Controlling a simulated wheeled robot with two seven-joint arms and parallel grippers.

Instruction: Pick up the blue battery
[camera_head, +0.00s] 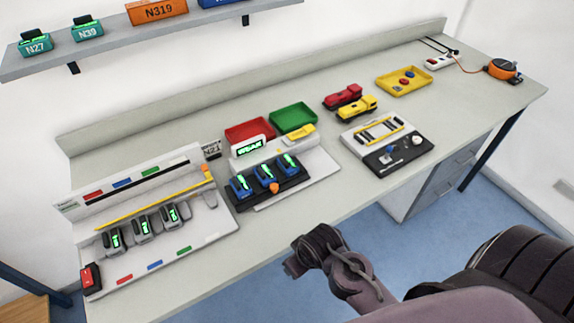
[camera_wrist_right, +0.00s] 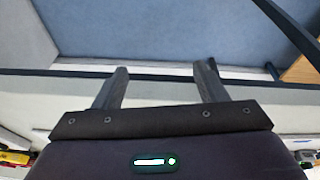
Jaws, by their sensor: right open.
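Three blue batteries with green lit displays sit side by side in a black holder (camera_head: 246,201) on a white board near the middle of the table: a left one (camera_head: 240,186), a middle one (camera_head: 264,174) and a right one (camera_head: 288,163). My right gripper (camera_wrist_right: 163,85) is open, with nothing between its fingers. In the head view, my right arm comes in from the lower right, and its dark end (camera_head: 314,252) is in front of the table's front edge, apart from the batteries. My left gripper is out of view.
Left of the holder, a white board (camera_head: 190,252) carries several grey lit units. Red (camera_head: 247,130) and green (camera_head: 293,118) trays stand behind. Open floor lies in front.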

